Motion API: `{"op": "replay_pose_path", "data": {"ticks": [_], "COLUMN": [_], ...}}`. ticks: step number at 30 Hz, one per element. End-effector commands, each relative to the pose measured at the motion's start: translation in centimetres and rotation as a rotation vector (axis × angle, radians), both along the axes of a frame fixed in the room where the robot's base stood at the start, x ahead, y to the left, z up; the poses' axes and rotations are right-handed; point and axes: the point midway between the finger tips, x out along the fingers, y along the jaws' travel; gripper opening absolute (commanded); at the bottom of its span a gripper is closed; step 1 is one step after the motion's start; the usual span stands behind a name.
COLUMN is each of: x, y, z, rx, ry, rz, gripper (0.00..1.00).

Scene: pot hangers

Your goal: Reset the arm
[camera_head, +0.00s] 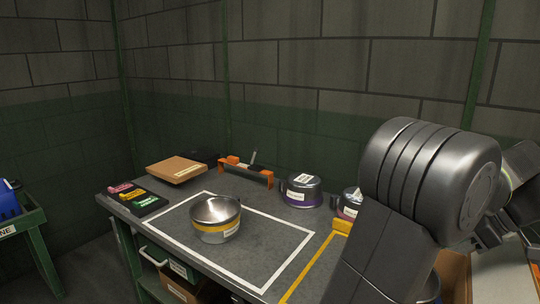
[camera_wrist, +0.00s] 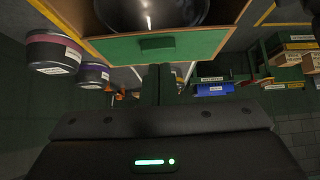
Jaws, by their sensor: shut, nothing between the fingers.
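My gripper (camera_wrist: 160,82) shows in the middle of the wrist view as two dark fingers side by side, shut with nothing between them. It points toward a green panel with a wooden edge (camera_wrist: 195,43). In the head view my dark arm fills the right side, and the fingers cannot be made out there. A metal pot with a yellow band (camera_head: 215,222) stands on the grey table (camera_head: 270,258) inside a white outline, apart from my arm.
A purple-banded pot (camera_head: 302,191) stands at the table's back, with another pot (camera_head: 350,203) partly behind my arm. An orange rack (camera_head: 246,174), a brown box (camera_head: 175,169) and coloured labelled items (camera_head: 137,198) lie further left. A blue bin (camera_head: 8,200) stands far left.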

Motion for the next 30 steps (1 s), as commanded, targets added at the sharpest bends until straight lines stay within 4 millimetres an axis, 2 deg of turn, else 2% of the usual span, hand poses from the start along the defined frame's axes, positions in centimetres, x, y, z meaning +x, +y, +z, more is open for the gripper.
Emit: {"op": "replay_pose_path", "data": {"ticks": [9,12,30], "x": [-2.4,-1.4,3.3], "y": [-3.3,-1.8,4.8], "z": [4.3,2.4,-6.1], "rx": [-0.004,0.001,0.004], "ry": [-0.002,0.0,0.004], "rz": [-0.001,0.004,0.003], "gripper": [0.0,0.0,0.0]}}
